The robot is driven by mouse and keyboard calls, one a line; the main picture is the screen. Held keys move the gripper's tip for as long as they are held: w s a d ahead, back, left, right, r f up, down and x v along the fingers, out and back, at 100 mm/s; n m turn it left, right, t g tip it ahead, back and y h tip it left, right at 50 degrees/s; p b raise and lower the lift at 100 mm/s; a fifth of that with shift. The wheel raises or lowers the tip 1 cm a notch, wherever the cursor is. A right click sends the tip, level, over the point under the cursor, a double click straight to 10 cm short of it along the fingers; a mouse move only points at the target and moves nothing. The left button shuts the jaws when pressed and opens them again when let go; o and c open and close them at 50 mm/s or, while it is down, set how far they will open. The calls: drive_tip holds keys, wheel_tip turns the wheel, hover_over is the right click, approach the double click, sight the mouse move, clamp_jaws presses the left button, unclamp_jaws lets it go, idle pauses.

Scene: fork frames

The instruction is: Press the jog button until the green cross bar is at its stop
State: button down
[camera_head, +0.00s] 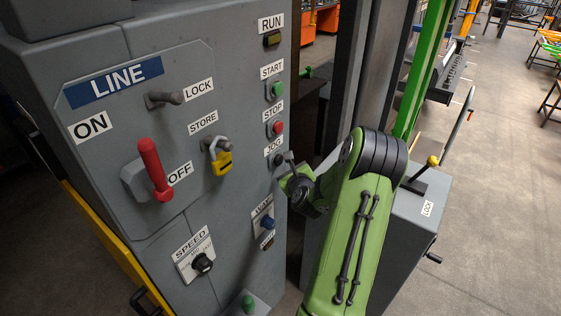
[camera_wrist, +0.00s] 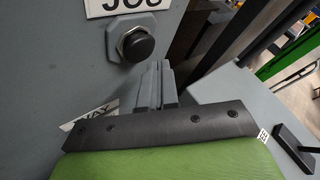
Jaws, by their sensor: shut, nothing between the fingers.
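The jog button (camera_head: 277,160) is a round black button under the JOG label on the grey panel. In the wrist view the button (camera_wrist: 138,46) stands out from a metal ring on a grey plate. My gripper (camera_head: 289,156) is shut and empty, close to the button. In the wrist view its grey fingertips (camera_wrist: 158,66) are just below and right of the button; a gap shows between them in the picture. A short green bar (camera_head: 307,72) shows behind the panel's edge; I cannot tell whether it is the cross bar. No stop can be made out.
The panel also carries a green START button (camera_head: 277,89), a red STOP button (camera_head: 276,128), a red lever (camera_head: 154,168), a yellow padlock (camera_head: 222,162) and a SPEED knob (camera_head: 203,263). A grey LOCK box (camera_head: 420,225) stands right of my arm. Open floor lies at far right.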

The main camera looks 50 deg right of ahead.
drive_tip(key=shift+w, duration=0.1)
drive_tip(key=shift+w+p, duration=0.35)
drive_tip(key=shift+p, duration=0.15)
drive_tip(key=shift+w+a+p, duration=0.1)
drive_tip(key=shift+w+p, duration=0.4)
drive_tip(key=shift+p, duration=0.05)
idle(3.1)
idle(0.8)
drive_tip(key=shift+s+b, duration=0.8)
drive_tip(key=shift+s, duration=0.15)
